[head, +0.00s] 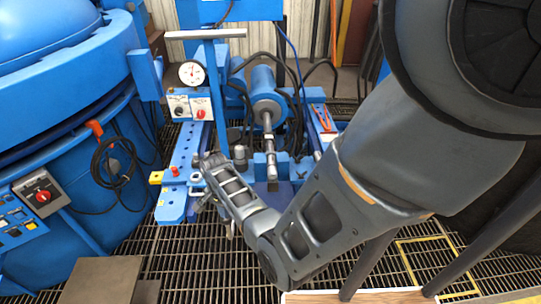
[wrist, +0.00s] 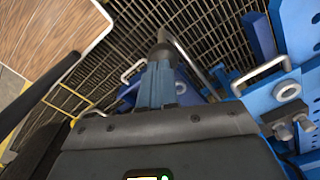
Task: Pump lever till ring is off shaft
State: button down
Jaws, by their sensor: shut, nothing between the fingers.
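The blue press (head: 175,205) stands in the middle of the head view. A blue upright with a long grey crossbar (head: 205,34) rises at its back left; it looks like the pump lever. A blue cylinder (head: 266,95) points toward me, with a metal shaft (head: 268,145) in front. I cannot tell the ring from the other collars on the shaft. My gripper (wrist: 161,50) is shut and empty in the wrist view, above the grating beside blue machine parts. In the head view my wrist covers part of the press, and the fingertips are unclear.
A round blue furnace (head: 70,190) with a control box and cables fills the left. A dial gauge (head: 192,73) sits above a switch panel on the press. Black hoses run behind the cylinder. Floor grating (head: 180,255) is open in front.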

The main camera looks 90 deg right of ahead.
aim_at(225, 221)
jog(key=f+b, duration=0.1)
jog(key=f, duration=0.1)
jog(key=a+f+b, duration=0.1)
jog(key=f+b, duration=0.1)
jog(key=f, duration=0.1)
jog(key=shift+a+f, duration=0.1)
jog(key=shift+f, duration=0.1)
jog(key=r+p, duration=0.1)
jog(key=r, duration=0.1)
jog(key=d+r+p, duration=0.1)
jog(key=r+p, duration=0.1)
jog(key=r, duration=0.1)
jog(key=shift+d+r, duration=0.15)
jog(key=shift+r, duration=0.2)
jog(key=shift+f, duration=0.1)
jog(key=shift+r, duration=2.55)
jog(key=shift+f, duration=0.1)
